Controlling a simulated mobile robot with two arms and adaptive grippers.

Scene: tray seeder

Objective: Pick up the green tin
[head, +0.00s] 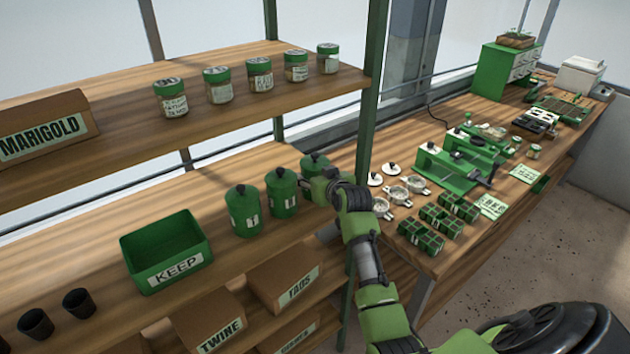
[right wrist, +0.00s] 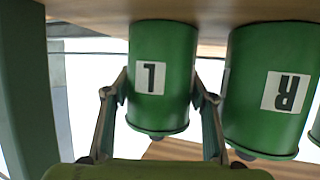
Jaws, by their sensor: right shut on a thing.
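Three green lidded tins stand in a row on the lower shelf in the head view: a left tin (head: 243,208), a middle tin (head: 282,190) and a right tin (head: 313,162). My right gripper (head: 318,184) is shut on the right tin and hides most of it there. In the upside-down right wrist view, the held tin (right wrist: 163,75) has a white label with one letter, and the fingers of my right gripper (right wrist: 163,90) are on both its sides. The tin looks upright, its base at the shelf. The neighbouring tin (right wrist: 268,90) is close beside it. My left gripper is out of view.
A green KEEP box (head: 165,250) and dark pots (head: 78,302) share the shelf (head: 95,230). Several jars (head: 219,85) stand on the shelf above. A green post (head: 368,110) rises close to my right arm. The workbench (head: 420,262) at right holds seeder parts.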

